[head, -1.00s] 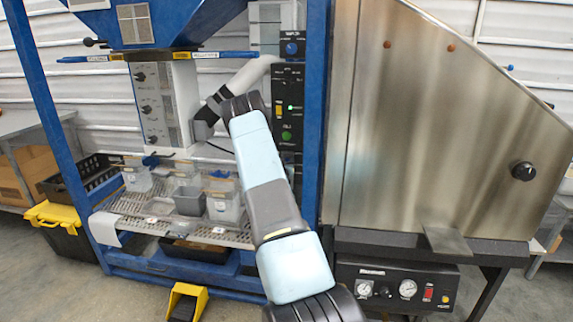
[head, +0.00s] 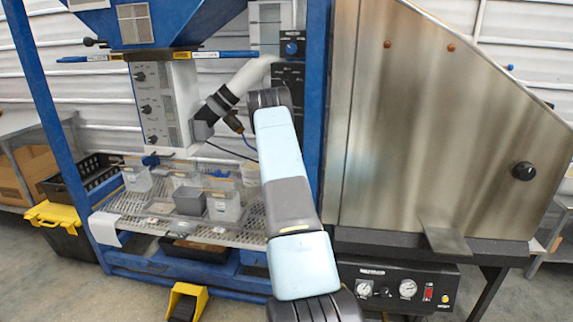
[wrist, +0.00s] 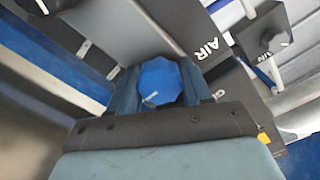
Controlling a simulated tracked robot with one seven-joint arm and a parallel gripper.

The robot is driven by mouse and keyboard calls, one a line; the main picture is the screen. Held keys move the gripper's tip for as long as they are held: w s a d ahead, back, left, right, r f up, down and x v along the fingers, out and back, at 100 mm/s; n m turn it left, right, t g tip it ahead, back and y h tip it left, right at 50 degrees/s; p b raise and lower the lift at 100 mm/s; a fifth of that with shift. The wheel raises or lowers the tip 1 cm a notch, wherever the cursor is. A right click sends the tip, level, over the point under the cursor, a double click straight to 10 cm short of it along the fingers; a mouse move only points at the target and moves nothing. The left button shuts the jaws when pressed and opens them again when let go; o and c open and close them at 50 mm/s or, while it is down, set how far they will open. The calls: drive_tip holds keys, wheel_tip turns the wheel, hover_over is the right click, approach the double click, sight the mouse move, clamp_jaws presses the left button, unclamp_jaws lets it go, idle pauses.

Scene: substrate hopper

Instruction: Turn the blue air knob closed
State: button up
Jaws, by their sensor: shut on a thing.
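The blue knob (wrist: 161,82) sits between the two fingers of my gripper (wrist: 162,88) in the wrist view, and my gripper is shut on it. The knob has a faceted rim and a short white mark toward its lower left edge. A white AIR label (wrist: 210,45) on a dark plate lies to its upper right. In the head view my arm (head: 284,155) reaches up toward the blue-framed machine, and my gripper is hidden behind it. A blue knob (head: 292,48) on a dark box shows there above the arm's end; I cannot tell whether it is the same one.
In the head view a steel cabinet (head: 440,130) stands close right of my arm. The blue frame post (head: 313,130) is right beside it. Several tubs stand on a mesh shelf (head: 165,222).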

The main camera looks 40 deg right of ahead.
drive_tip(key=m, duration=0.5)
drive_tip(key=shift+s+d+f+m, duration=0.1)
drive_tip(key=shift+f+m, duration=0.05)
drive_tip(key=shift+m, duration=1.75)
drive_tip(key=shift+s+f, duration=0.1)
drive_tip(key=o, duration=1.1)
drive_tip(key=shift+c, duration=0.2)
drive_tip(key=v, duration=1.3)
drive_tip(key=shift+a, duration=0.4)
drive_tip(key=shift+s, duration=0.1)
